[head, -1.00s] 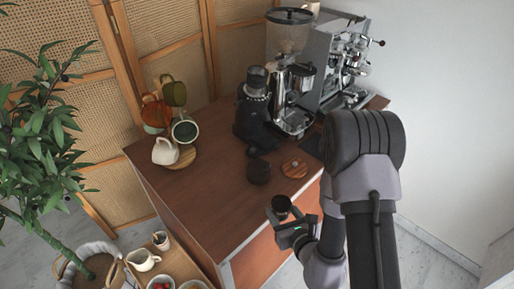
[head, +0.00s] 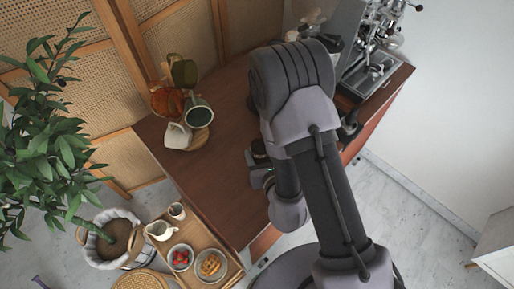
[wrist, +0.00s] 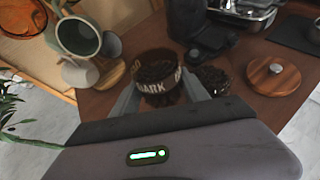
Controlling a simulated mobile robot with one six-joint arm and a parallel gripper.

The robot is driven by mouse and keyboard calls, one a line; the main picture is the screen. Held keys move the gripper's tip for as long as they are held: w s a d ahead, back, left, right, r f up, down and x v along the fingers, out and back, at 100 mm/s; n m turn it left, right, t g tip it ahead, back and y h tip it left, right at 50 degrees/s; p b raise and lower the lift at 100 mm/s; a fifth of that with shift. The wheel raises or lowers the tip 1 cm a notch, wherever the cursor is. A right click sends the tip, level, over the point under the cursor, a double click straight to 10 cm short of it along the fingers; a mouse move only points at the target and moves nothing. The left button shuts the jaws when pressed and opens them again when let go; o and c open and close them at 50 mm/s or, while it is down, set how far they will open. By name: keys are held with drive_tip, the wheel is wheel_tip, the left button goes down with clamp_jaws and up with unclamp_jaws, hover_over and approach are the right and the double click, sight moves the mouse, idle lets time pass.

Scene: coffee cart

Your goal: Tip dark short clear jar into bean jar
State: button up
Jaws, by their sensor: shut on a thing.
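The short clear jar (wrist: 158,88) has a dark band lettered "DARK" and holds dark beans. My gripper (wrist: 160,97) is shut on it in the wrist view, one finger on each side. I cannot tell how far it is tilted. Just right of it in the wrist view is a dark round container of beans (wrist: 214,80), which looks like the bean jar. It is partly hidden by a finger and the held jar. In the head view my arm covers most of this area, with my gripper (head: 262,172) partly showing over the counter.
A round wooden lid with a knob (wrist: 273,76) lies right of the beans. A mug tree with mugs (wrist: 78,38) stands at the left, with a white mug (head: 178,135) beside it. The espresso machine (head: 375,50) is at the back right. Counter between is clear (head: 215,165).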

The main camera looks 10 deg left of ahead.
drive_tip(key=shift+d+r+m+g, duration=0.1)
drive_tip(key=shift+d+m+g, duration=0.2)
drive_tip(key=shift+d+m, duration=0.1)
drive_tip(key=shift+w+g+b, duration=0.2)
drive_tip(key=shift+g+b, duration=0.1)
drive_tip(key=shift+b, duration=0.05)
drive_tip(key=shift+w+f+m+y+b, duration=0.2)
drive_tip(key=shift+f+m+y+b, duration=0.1)
drive_tip(key=shift+m+y+b, duration=0.1)
drive_tip(key=shift+w+d+m+g+y+b, duration=0.15)
drive_tip(key=shift+d+m+g+y+b, duration=0.15)
drive_tip(key=shift+m+g+b, duration=0.3)
drive_tip(key=shift+a+f+g+b, duration=0.15)
drive_tip(key=shift+g+b, duration=0.15)
drive_tip(key=shift+b, duration=1.2)
